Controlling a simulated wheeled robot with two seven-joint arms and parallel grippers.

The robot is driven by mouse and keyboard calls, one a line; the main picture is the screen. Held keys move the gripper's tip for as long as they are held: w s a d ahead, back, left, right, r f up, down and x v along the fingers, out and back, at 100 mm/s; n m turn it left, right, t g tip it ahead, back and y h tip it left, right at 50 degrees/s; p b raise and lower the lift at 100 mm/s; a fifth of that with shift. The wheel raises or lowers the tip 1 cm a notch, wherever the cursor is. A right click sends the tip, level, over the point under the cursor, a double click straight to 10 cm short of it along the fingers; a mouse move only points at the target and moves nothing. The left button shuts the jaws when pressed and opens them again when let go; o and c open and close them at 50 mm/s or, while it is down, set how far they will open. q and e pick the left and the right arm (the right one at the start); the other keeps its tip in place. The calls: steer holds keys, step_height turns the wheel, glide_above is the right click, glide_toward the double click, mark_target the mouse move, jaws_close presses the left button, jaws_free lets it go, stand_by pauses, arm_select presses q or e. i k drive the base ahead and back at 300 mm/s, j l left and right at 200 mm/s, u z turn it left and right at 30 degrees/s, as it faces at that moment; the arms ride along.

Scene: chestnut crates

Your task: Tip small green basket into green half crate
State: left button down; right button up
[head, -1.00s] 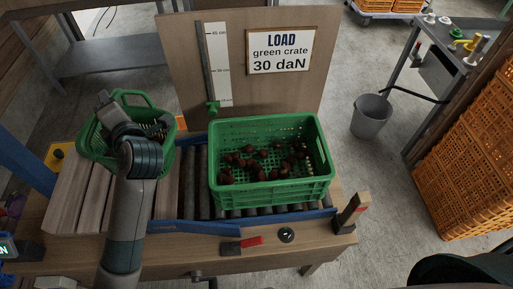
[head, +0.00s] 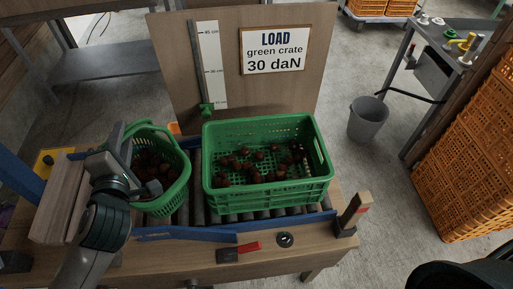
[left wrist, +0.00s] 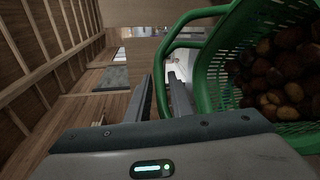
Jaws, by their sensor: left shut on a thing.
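The small green basket (head: 181,182) holds brown chestnuts and hangs tilted at the left end of the roller track. My left gripper (head: 118,145) is shut on its handle side, left of the basket. In the left wrist view the fingers (left wrist: 167,95) reach the green handle (left wrist: 165,55), and the basket (left wrist: 205,75) with its chestnuts fills the right side. The exact contact is partly hidden. The green half crate (head: 265,193) stands upright on the rollers, right of and apart from the basket, with a layer of chestnuts on its floor. My right gripper is not in view.
A wooden board with a height scale (head: 209,60) and a load sign (head: 275,50) stands behind the crate. A blue rail (head: 190,232) edges the rollers in front. Wooden slats (head: 62,200) lie at the left. A grey bin (head: 367,120) and orange crates (head: 470,150) stand right.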

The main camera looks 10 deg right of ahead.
mark_target(252, 164)
steer(key=k, duration=0.3)
steer(key=k+u, duration=0.4)
steer(key=k+z, duration=0.15)
steer(key=z, duration=0.2)
steer(key=k+l+z, duration=0.1)
steer(key=z, duration=0.25)
steer(key=k+l+z, duration=0.1)
steer(key=z, duration=0.3)
